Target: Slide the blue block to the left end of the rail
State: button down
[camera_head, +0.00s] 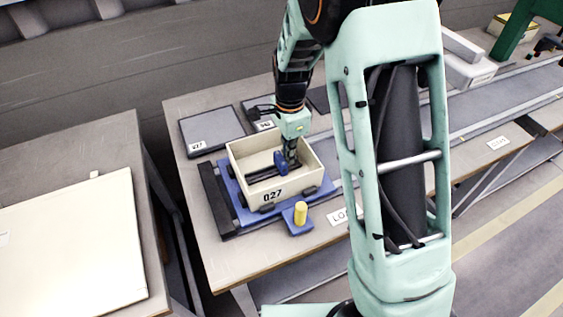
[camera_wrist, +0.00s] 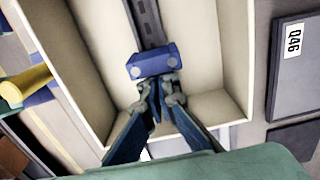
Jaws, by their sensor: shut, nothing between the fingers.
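A cream open box marked 027 (camera_head: 293,183) stands on a blue carrier on the table. Inside it a dark rail (camera_wrist: 146,22) runs lengthwise; its far part shows in the wrist view. The blue block (camera_head: 281,162) sits on the rail; in the wrist view the blue block (camera_wrist: 145,66) shows two round spots. My gripper (camera_head: 290,164) reaches down into the box, just right of the block in the head view. Its fingers (camera_wrist: 158,88) are together and empty, close against the block's near side; contact cannot be told. The arm and fingers hide the rail's right part.
The box walls (camera_wrist: 235,60) stand close around the gripper. A yellow peg (camera_head: 300,213) on a blue base stands in front of the box. Flat dark panels (camera_head: 210,128) lie behind it. A grey conveyor (camera_head: 500,100) lies to the right.

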aim_at(265, 172)
jog(key=shift+s+a+p, duration=0.1)
jog(key=shift+s+a, duration=0.2)
jog(key=shift+a, duration=0.45)
jog(key=shift+s+a+p, duration=0.15)
jog(key=shift+s+a, duration=0.2)
jog(key=shift+a, duration=0.45)
jog(key=shift+s+a+p, duration=0.1)
jog(key=shift+s+a, duration=0.2)
jog(key=shift+a, duration=0.45)
jog(key=shift+s+a+p, duration=0.25)
jog(key=shift+a+p, duration=0.05)
jog(key=shift+a, duration=0.35)
jog(key=shift+s+a+p, duration=0.25)
jog(key=shift+a, duration=0.35)
dwell(2.6)
jog(key=shift+w+d, duration=0.15)
jog(key=shift+d, duration=0.25)
dwell(0.7)
jog(key=shift+r+p, duration=0.85)
jog(key=shift+r, duration=0.15)
